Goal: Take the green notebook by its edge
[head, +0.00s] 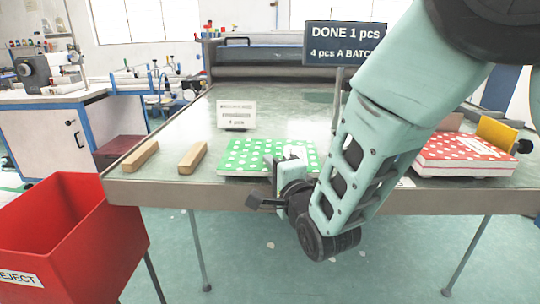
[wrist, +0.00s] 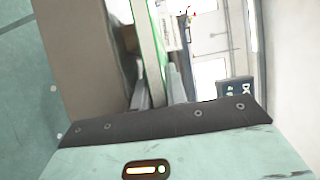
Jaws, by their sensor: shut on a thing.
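The green notebook (head: 243,157) with white dots lies on the table near its front edge. My gripper (head: 288,160) is at the notebook's front right part, with my arm coming in from the upper right. In the wrist view the notebook (wrist: 148,45) shows edge-on as a green and white strip running between the two fingers of my gripper (wrist: 159,88). The fingers are shut on the notebook's edge. In the head view the gripper hides part of the notebook's right side, and the exact contact is hard to see.
Two wooden blocks (head: 192,158) lie left of the notebook. A small card (head: 237,115) stands behind it. A red dotted notebook stack (head: 468,152) is at the right. A "DONE 1 pcs" sign (head: 345,43) stands behind my arm. A red reject bin (head: 75,240) is at the front left.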

